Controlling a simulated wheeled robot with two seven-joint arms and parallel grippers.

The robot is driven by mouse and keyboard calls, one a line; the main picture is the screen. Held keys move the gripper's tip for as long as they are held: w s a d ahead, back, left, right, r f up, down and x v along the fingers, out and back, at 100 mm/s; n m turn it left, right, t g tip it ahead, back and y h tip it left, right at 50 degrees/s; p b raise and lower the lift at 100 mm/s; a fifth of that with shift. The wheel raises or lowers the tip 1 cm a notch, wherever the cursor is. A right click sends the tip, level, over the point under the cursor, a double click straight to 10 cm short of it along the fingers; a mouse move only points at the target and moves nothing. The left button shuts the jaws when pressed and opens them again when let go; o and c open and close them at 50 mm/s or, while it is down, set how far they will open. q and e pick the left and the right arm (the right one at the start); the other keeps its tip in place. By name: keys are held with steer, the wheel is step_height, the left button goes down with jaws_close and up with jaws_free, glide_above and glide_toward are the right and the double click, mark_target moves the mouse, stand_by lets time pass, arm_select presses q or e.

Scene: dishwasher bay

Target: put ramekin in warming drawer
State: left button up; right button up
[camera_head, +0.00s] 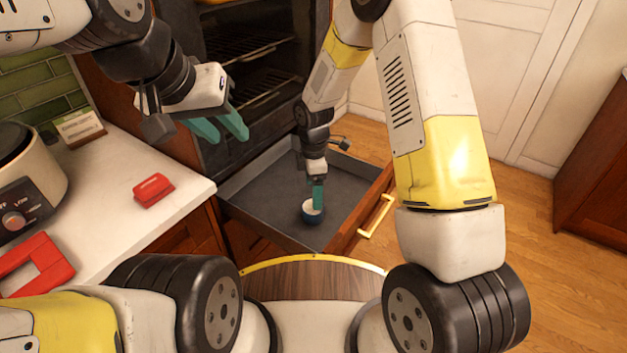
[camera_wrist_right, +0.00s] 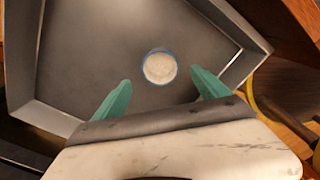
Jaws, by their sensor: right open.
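The ramekin (camera_head: 312,213) is a small round dish, dark blue outside and pale inside. It is in the open warming drawer (camera_head: 262,190), on the grey drawer floor. My right gripper (camera_head: 317,197) is down in the drawer at the ramekin in the head view. In the right wrist view the teal fingers are spread wide, and the ramekin (camera_wrist_right: 159,67) shows beyond and between their tips, with no finger touching it there. My left gripper (camera_head: 228,128) is open and empty above the area between counter and oven.
The white counter (camera_head: 190,195) at left holds a red block (camera_head: 153,190), a slow cooker (camera_head: 25,180), a red frame-like object (camera_head: 35,264) and a small box (camera_head: 80,128). The dark oven (camera_head: 250,70) stands behind the drawer. The drawer front has a brass handle (camera_head: 377,217). Wooden floor is clear at right.

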steer(key=s+d+r+m+t+y, duration=0.1)
steer(key=s+d+r+m, duration=0.3)
steer(key=r, duration=0.8)
steer(key=s+d+r+m+t, duration=0.2)
steer(key=d+r+m, duration=0.3)
steer(key=r, duration=0.7)
steer(key=s+d+r+m+t, duration=0.1)
steer(key=s+d+r+m, duration=0.1)
steer(key=s+r+m, duration=0.2)
steer(key=s+d+r+m+t+y, duration=0.1)
steer(key=s+d+r+m+t, duration=0.1)
steer(key=s+m, duration=0.4)
steer(key=s+d+r, duration=0.1)
steer(key=s+r, duration=0.1)
steer(key=s, duration=0.3)
steer(key=shift+r+m, duration=0.3)
steer(key=shift+s+d, duration=0.1)
